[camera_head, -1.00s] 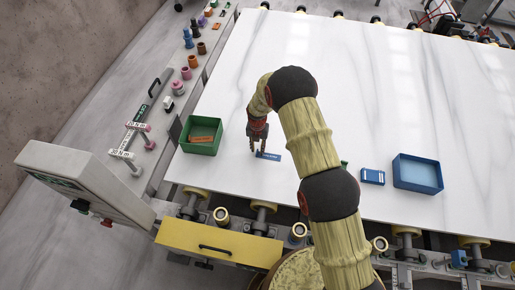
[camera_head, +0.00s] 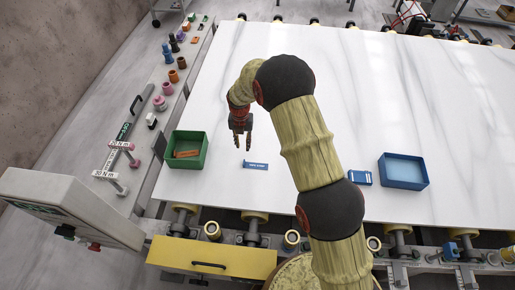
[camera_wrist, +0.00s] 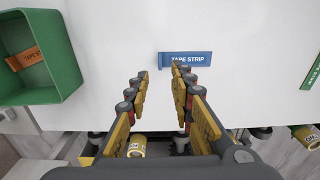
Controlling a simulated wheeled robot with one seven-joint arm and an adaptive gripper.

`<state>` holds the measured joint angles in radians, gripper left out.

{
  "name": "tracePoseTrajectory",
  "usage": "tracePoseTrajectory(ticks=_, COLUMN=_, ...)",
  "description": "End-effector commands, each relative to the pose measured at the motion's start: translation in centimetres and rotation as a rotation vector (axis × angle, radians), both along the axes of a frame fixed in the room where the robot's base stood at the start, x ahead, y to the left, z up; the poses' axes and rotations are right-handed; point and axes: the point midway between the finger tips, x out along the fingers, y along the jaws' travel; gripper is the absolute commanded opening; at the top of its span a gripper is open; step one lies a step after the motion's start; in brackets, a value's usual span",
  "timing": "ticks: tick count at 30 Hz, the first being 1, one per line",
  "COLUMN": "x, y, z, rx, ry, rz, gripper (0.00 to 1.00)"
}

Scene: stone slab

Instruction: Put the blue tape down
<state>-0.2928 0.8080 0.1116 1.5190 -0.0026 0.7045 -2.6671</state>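The blue tape (camera_head: 256,165) is a flat strip lying on the white slab, to the right of the green box. In the wrist view the blue tape (camera_wrist: 186,58) shows the words "TAPE STRIP" and lies beyond my fingertips. My gripper (camera_head: 241,145) is above the slab, up and slightly left of the strip in the head view. In the wrist view my gripper (camera_wrist: 160,78) has its two fingers spread apart with nothing between them. The strip appears free of the fingers.
A green box (camera_head: 204,151) holds an orange strip (camera_head: 187,153); both also show in the wrist view. A blue box (camera_head: 427,172) stands at the right, with a small blue item (camera_head: 360,178) beside it. A green strip (camera_wrist: 315,72) shows at the wrist view's right edge. The far slab is clear.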

Motion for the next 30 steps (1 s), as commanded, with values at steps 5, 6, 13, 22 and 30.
tracePoseTrajectory(ticks=5, x=0.0, y=0.0, z=0.4, rx=0.001, ry=-0.002, rz=-0.006, gripper=0.23)
tracePoseTrajectory(ticks=6, x=0.0, y=-0.2, z=0.8, rx=0.002, ry=-0.005, rz=-0.019, gripper=0.23)
tracePoseTrajectory(ticks=13, x=-0.7, y=-2.5, z=9.3, rx=0.026, ry=-0.059, rz=-0.322, gripper=0.23)
tracePoseTrajectory(ticks=22, x=-6.2, y=-7.7, z=23.1, rx=0.107, ry=-0.138, rz=-0.946, gripper=0.23)
tracePoseTrajectory(ticks=30, x=-13.8, y=-12.1, z=32.1, rx=0.222, ry=-0.181, rz=-1.503, gripper=0.23)
